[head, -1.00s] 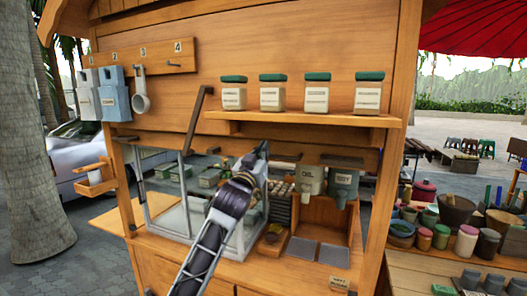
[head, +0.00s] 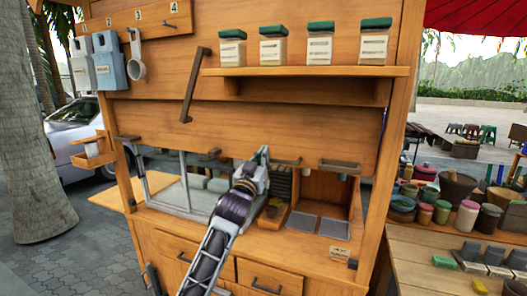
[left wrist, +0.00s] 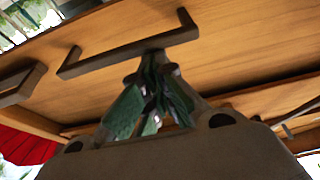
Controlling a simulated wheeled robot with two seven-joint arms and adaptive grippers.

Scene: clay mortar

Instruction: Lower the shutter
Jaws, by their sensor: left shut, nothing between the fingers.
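The shutter (head: 240,130) is a wide wooden panel across the stall's front opening. Its lower edge hangs above the counter, with the opening still showing below it. Small dark brackets run along that edge, one (head: 285,161) just right of my left gripper (head: 262,155). The gripper is shut and empty, at the shutter's lower edge. In the left wrist view its closed green-padded fingers (left wrist: 155,62) are at a dark bar handle (left wrist: 115,62) on the wood and overlap it; I cannot tell whether they touch. My right gripper is out of view.
A shelf (head: 300,71) with several green-lidded jars is above the shutter. A slanted dark bar (head: 195,85) is on the front. Below are a glass case (head: 165,190), grey trays (head: 318,226) and the wooden counter. A table of pots (head: 445,255) stands at right.

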